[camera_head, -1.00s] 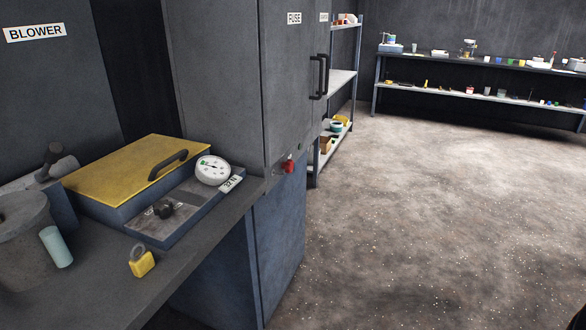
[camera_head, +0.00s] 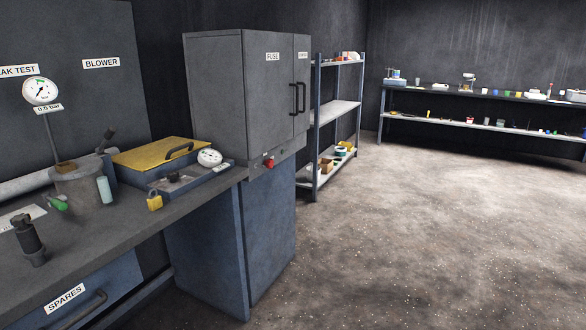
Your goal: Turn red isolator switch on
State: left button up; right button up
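The red isolator switch (camera_head: 268,163) is a small red knob on the front face of the grey unit, just below the fuse cabinet (camera_head: 240,95). It is small in the view, and I cannot tell which position it is turned to. The cabinet has two doors with dark vertical handles, and both doors are shut. Neither of my grippers shows in the head view.
A workbench (camera_head: 130,240) on the left carries a yellow-lidded box (camera_head: 150,153), a gauge, a yellow padlock (camera_head: 154,202) and a grey pot (camera_head: 80,190). Shelves (camera_head: 335,110) stand right of the cabinet. The floor (camera_head: 420,240) in front and to the right is clear.

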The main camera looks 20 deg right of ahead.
aim_at(269, 163)
jog(key=z, duration=0.75)
jog(key=i, duration=0.8)
jog(key=z, duration=0.5)
jog(key=i, duration=0.9)
jog(key=u, duration=0.45)
